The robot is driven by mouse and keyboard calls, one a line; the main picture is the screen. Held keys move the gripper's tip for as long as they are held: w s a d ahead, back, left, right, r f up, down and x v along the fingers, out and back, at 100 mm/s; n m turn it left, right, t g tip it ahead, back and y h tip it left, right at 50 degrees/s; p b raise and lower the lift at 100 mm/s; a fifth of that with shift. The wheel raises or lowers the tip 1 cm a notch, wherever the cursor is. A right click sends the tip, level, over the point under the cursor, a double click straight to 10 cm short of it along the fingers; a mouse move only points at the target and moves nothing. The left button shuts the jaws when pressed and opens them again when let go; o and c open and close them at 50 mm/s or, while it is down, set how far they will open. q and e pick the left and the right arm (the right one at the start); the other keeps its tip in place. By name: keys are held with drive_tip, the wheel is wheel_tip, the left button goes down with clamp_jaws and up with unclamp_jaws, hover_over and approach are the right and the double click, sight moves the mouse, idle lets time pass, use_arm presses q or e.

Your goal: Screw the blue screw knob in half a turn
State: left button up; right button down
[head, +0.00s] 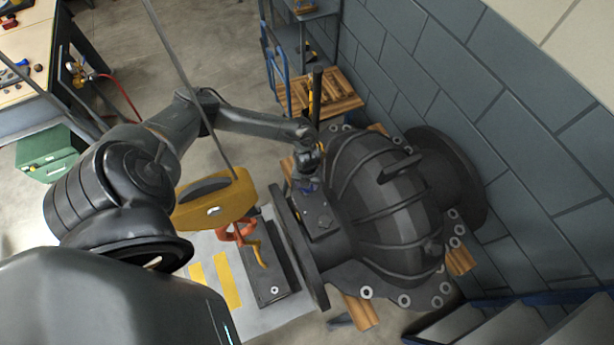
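The dark split casing (385,200) lies on wooden supports, with a flat block (322,222) on its left side near the flange (292,240). A small patch of blue, which looks like the blue screw knob (311,188), shows at the upper end of this block. My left arm reaches in from the left, and its gripper (308,180) is at the knob, pointing down. The gripper covers most of the knob. The fingers are too small and dark to tell whether they are open or closed on it. My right gripper is not in view.
A yellow hoist block (212,203) with an orange hook (243,238) hangs left of the casing, below my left arm. A blue-railed cart (275,65) and wooden pallet (330,95) stand behind. A block wall (480,80) bounds the right. A green box (46,152) sits far left.

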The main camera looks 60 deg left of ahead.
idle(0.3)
use_arm(q)
drive_tip(key=o, duration=1)
drive_tip(key=shift+o, duration=0.2)
wheel_tip(320, 180, up, 11)
drive_tip(key=shift+f, duration=0.1)
